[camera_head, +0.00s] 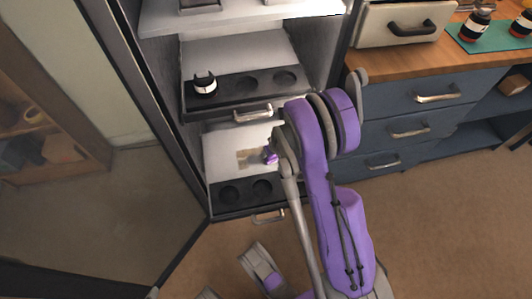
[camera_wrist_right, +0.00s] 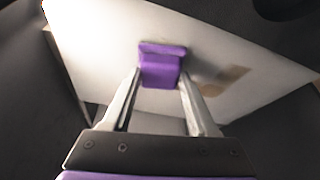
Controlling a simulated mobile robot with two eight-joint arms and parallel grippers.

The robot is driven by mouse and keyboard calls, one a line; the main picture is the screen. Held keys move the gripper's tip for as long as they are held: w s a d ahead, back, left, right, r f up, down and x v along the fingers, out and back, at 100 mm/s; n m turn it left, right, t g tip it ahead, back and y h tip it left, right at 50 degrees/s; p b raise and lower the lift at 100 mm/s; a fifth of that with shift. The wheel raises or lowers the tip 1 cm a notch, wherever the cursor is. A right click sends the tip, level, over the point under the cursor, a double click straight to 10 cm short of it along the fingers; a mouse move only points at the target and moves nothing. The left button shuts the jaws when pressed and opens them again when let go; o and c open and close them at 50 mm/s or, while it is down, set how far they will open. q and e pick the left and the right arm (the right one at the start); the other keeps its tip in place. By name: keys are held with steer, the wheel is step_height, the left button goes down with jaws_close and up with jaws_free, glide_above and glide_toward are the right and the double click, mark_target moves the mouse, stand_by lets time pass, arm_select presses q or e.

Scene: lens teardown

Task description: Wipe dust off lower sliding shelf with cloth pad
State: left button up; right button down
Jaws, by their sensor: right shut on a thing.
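The lower sliding shelf (camera_head: 220,150) is pulled out of the cabinet, with a white surface and a dark front strip holding round recesses. A tan dust patch (camera_head: 246,158) lies on its white part; it also shows in the right wrist view (camera_wrist_right: 228,78), right of the pad. The purple cloth pad (camera_wrist_right: 162,66) is at the white surface, beside the patch; firm contact cannot be told. My right gripper (camera_wrist_right: 160,77) is shut on the pad, one finger on each side. In the head view my right arm hides this gripper and part of the shelf, while the pad (camera_head: 270,155) partly shows.
An upper sliding shelf (camera_head: 230,52) carries a black-and-white lens part (camera_head: 204,84) in a recess. The cabinet's dark frame stands on the left. Blue drawers (camera_head: 405,125) under a wooden counter stand on the right. The floor in front is mostly clear.

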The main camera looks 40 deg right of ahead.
steer(key=shift+s+d, duration=0.35)
steer(key=shift+d, duration=0.15)
steer(key=shift+w+a+r, duration=0.1)
steer(key=shift+w+a, duration=0.4)
steer(key=shift+a, duration=0.3)
steer(key=shift+w+a+r, duration=0.1)
steer(key=shift+w+a, duration=0.35)
steer(key=shift+a, duration=0.3)
steer(key=shift+w+a+f, duration=0.1)
steer(key=shift+w+a, duration=0.35)
steer(key=shift+a, duration=0.25)
steer(key=shift+w+a+f, duration=0.1)
steer(key=shift+w+a, duration=0.3)
steer(key=shift+a, duration=0.3)
steer(key=shift+w+a+r, duration=0.1)
steer(key=shift+w+a, duration=0.45)
steer(key=shift+a, duration=0.35)
steer(key=shift+w+a, duration=0.55)
steer(key=shift+a, duration=0.3)
steer(key=shift+w+a, duration=0.45)
steer(key=shift+a, duration=0.35)
steer(key=shift+w+a, duration=0.45)
steer(key=shift+a, duration=0.3)
